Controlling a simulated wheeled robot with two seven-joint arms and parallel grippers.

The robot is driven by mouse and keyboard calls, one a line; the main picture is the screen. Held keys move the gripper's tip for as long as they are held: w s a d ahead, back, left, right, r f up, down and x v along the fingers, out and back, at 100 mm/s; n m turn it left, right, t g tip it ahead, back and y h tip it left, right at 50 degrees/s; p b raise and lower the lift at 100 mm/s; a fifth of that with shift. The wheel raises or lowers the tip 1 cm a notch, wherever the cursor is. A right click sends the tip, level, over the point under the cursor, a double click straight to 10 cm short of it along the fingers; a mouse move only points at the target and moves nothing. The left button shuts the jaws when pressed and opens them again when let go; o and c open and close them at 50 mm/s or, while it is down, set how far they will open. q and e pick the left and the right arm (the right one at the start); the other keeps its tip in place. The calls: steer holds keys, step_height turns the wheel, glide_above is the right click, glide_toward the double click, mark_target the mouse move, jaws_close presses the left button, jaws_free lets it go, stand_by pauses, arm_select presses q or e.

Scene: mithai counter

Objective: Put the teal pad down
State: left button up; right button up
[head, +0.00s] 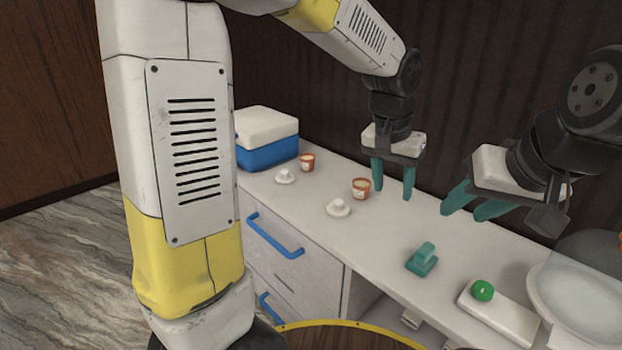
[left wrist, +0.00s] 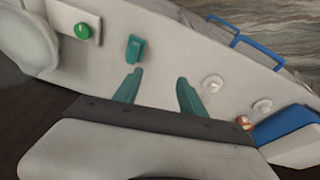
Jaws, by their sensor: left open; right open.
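The teal pad (head: 421,259), a small block with a raised grip, rests on the white counter (head: 387,232) near its front edge. It also shows in the left wrist view (left wrist: 135,48), beyond the fingertips and apart from them. My left gripper (head: 393,190) is open and empty above the counter, behind and to the left of the pad. My right gripper (head: 460,212) is open and empty, above the counter to the right of the left gripper. Neither gripper touches the pad.
Two orange cups (head: 361,189) (head: 307,162), two white knobbed lids (head: 338,208) (head: 285,177) and a blue-and-white box (head: 266,139) stand left. Counter around the pad is clear.

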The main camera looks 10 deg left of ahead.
arm_select(q)
steer(key=s+a+r+n+t, duration=0.2)
steer(key=s+a+r, duration=0.1)
steer(key=s+a, duration=0.4)
steer(key=s+a+r+n+t, duration=0.2)
steer(key=s+a, duration=0.5)
steer(key=a, duration=0.4)
steer(key=shift+s+r+h, duration=0.3)
steer(key=shift+s+r, duration=0.05)
steer(key=shift+r, duration=0.3)
